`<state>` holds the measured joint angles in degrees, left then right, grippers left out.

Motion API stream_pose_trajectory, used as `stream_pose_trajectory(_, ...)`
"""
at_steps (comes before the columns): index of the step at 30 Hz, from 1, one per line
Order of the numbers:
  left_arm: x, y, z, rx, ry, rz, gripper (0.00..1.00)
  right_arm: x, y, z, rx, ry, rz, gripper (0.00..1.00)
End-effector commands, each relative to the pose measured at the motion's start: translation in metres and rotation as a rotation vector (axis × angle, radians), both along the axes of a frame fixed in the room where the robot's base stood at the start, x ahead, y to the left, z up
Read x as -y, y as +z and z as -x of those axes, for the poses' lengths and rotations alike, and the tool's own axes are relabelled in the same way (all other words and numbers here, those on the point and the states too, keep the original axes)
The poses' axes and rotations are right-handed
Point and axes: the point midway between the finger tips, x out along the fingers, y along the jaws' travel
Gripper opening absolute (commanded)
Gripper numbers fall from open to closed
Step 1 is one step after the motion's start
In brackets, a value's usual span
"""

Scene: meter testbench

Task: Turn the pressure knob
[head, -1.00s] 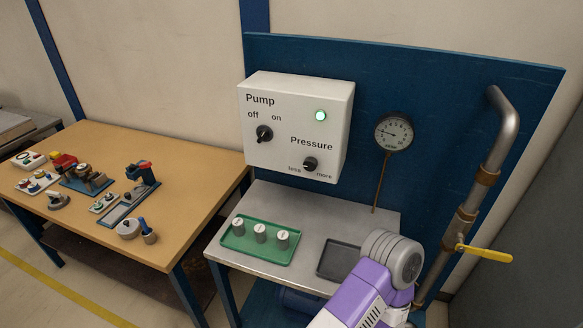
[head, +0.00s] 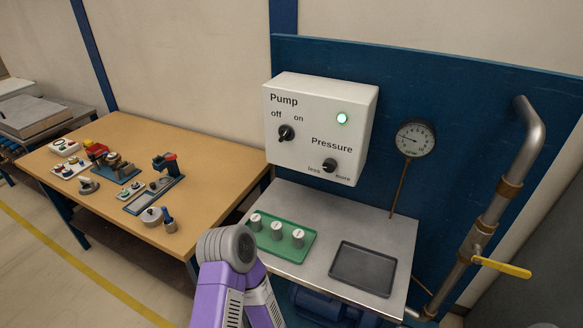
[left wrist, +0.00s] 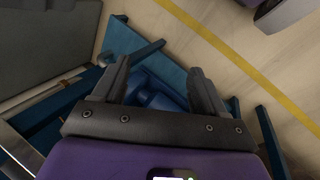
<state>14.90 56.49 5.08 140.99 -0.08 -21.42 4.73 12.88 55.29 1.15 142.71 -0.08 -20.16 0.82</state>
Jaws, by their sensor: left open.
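The pressure knob (head: 330,165) is a small black knob on the lower right of the white pump box (head: 318,112), between the words "less" and "more". The pump knob (head: 286,132) sits up and left of it, and a green lamp (head: 342,118) is lit. The round gauge (head: 415,138) stands right of the box. My left gripper (left wrist: 160,78) is open and empty in the left wrist view, above the floor and blue frame parts, with no knob in that view. In the head view a purple arm link of mine shows, but no gripper fingers.
Below the box, a metal bench (head: 395,230) carries a green tray (head: 290,252) with several grey pieces and an empty dark tray (head: 364,268). A pipe with a yellow lever (head: 502,267) stands at right. A wooden table (head: 215,150) with parts is at left.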

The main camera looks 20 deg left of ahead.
Motion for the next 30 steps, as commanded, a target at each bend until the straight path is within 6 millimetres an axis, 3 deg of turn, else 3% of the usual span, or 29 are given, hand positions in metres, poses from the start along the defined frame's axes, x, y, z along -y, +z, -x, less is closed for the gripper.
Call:
stream_pose_trajectory(5,0.059,0.057,-0.074,0.051,0.322,0.237,0.71,0.000,0.033,0.000,0.001,-0.001,0.000,0.53)
stream_pose_trajectory(7,0.078,0.088,-0.116,0.063,0.503,0.375,0.71,0.000,0.043,0.000,0.001,-0.001,0.000,0.53)
stream_pose_trajectory(9,0.088,0.123,-0.159,0.067,0.689,0.525,0.71,0.000,0.048,0.000,0.001,0.000,0.000,0.53)
stream_pose_trajectory(12,0.084,0.176,-0.221,0.060,0.950,0.753,0.71,0.000,0.052,0.000,0.001,0.000,0.000,0.53)
stream_pose_trajectory(14,0.070,0.211,-0.256,0.049,1.105,0.901,0.71,0.000,0.054,0.000,0.001,0.000,0.000,0.53)
stream_pose_trajectory(17,0.026,0.270,-0.310,0.024,1.352,1.163,0.71,0.000,0.058,0.000,0.001,0.000,0.000,0.53)
stream_pose_trajectory(21,-0.051,0.336,-0.356,-0.016,1.608,1.495,0.71,0.000,0.062,0.000,0.001,0.000,0.000,0.53)
stream_pose_trajectory(25,-0.107,0.372,-0.372,-0.044,1.738,1.707,0.71,0.000,0.065,0.000,0.001,0.000,0.000,0.53)
stream_pose_trajectory(27,-0.125,0.381,-0.376,-0.052,1.772,1.772,0.71,0.000,0.065,0.000,0.001,0.000,0.000,0.53)
stream_pose_trajectory(30,-0.136,0.388,-0.381,-0.059,1.791,1.814,0.71,0.000,0.065,0.000,0.001,0.000,0.000,0.53)
